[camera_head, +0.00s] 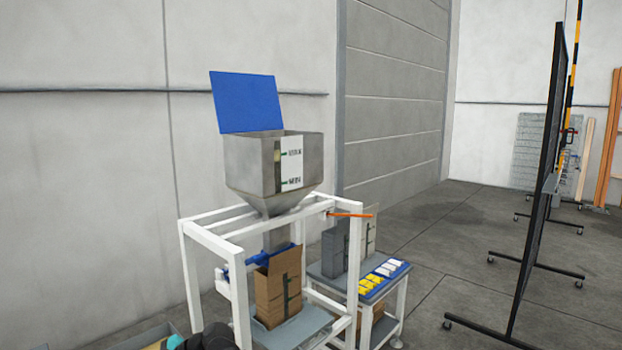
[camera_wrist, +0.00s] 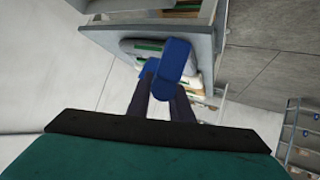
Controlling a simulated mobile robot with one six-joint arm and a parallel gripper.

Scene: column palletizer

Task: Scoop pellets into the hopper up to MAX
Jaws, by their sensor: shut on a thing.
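The grey metal hopper (camera_head: 262,165) stands on a white frame in the head view, its blue lid (camera_head: 246,102) tilted open. A white label (camera_head: 291,165) with two green marks is on its front beside a narrow sight window (camera_head: 278,160). The upper mark seems to read MAX and the lower MIN; the pellet level is too small to read. In the wrist view my gripper (camera_wrist: 163,90) has its dark fingers shut on a blue thing (camera_wrist: 176,62), which looks like the scoop. Whether it holds pellets cannot be told. The hopper is not recognisable in the wrist view.
An open cardboard box (camera_head: 277,290) stands under the hopper inside the white frame (camera_head: 190,265). A side table (camera_head: 335,270) with yellow and white items stands to the right. A shallow container edge (camera_head: 150,338) shows at lower left. A grey shelf (camera_wrist: 205,40) with bags fills the upper wrist view.

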